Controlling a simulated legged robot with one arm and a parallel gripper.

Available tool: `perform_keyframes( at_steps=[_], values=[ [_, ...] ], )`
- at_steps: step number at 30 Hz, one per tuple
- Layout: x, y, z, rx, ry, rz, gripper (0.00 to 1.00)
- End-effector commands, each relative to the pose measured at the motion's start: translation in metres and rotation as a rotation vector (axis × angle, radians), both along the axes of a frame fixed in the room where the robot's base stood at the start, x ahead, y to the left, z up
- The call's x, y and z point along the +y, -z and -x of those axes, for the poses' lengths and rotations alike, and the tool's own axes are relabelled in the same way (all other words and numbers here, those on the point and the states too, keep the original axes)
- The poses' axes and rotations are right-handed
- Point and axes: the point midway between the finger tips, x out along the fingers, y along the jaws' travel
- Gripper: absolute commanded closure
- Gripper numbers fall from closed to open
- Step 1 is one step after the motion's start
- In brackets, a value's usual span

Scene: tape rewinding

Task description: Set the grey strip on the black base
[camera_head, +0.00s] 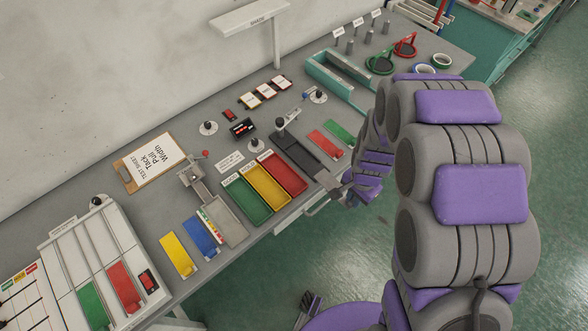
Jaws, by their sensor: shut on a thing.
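The black base (297,152) is a long dark fixture lying on the bench, with an upright post at its far left end. My gripper (338,187) is at the bench's front edge, just beyond the base's near right end. It is shut on a thin pale grey piece (318,204), seemingly the grey strip, which juts to the lower left past the bench edge. My wrist hides part of the fingers and of the strip. The piece appears apart from the base, but its height is hard to judge.
Green, yellow and red trays (246,201) stand left of the base. A red strip (325,144) and a green strip (340,131) lie to its right. A teal trough (336,78) is behind. A clipboard (149,160) and a white rack (97,262) are farther left.

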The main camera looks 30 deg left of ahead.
Motion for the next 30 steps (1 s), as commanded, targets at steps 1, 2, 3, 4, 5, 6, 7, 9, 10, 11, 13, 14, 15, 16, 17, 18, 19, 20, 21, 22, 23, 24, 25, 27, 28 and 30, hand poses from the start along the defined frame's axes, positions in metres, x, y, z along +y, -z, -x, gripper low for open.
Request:
perform_keyframes(
  at_steps=[1,2,3,4,5,6,7,9,10,11,13,14,15,16,17,18,19,20,21,22,23,24,25,27,28,30],
  values=[
    [0.002,0.001,-0.003,-0.002,-0.001,0.001,1.0],
    [0.005,0.001,-0.005,-0.002,-0.001,0.002,1.0],
    [0.011,0.002,-0.008,-0.004,-0.003,0.004,1.0],
    [0.017,0.003,-0.012,-0.006,-0.004,0.005,1.0],
    [0.023,0.004,-0.015,-0.006,-0.005,0.006,1.0],
    [0.033,0.006,-0.019,-0.004,-0.006,0.007,1.0],
    [0.039,0.007,-0.022,-0.002,-0.005,0.009,1.0],
    [0.054,0.008,-0.031,-0.007,-0.006,0.007,1.0],
    [0.059,0.008,-0.035,-0.007,-0.006,0.007,1.0],
    [0.064,0.009,-0.037,-0.005,-0.005,0.009,1.0],
    [0.076,0.011,-0.044,-0.005,-0.007,0.009,1.0],
    [0.081,0.011,-0.048,-0.006,-0.006,0.008,1.0],
    [0.087,0.013,-0.052,-0.005,-0.005,0.009,1.0],
    [0.092,0.013,-0.055,-0.004,-0.005,0.009,1.0],
    [0.096,0.013,-0.058,-0.003,-0.005,0.008,1.0],
    [0.102,0.013,-0.063,-0.005,-0.003,0.005,1.0],
    [0.105,0.013,-0.066,-0.006,-0.003,0.005,1.0],
    [0.108,0.013,-0.069,-0.005,-0.003,0.003,1.0],
    [0.113,0.014,-0.072,-0.005,-0.003,0.003,1.0],
    [0.116,0.014,-0.074,-0.005,-0.002,0.002,1.0],
    [0.119,0.014,-0.076,-0.005,-0.002,0.002,1.0],
    [0.123,0.015,-0.078,-0.003,-0.002,0.002,1.0],
    [0.125,0.015,-0.08,-0.002,-0.002,0.003,1.0],
    [0.129,0.015,-0.082,-0.002,-0.002,0.005,1.0],
    [0.131,0.015,-0.082,-0.002,-0.002,0.005,1.0],
    [0.134,0.015,-0.084,-0.004,-0.002,0.007,1.0]
  ],
)
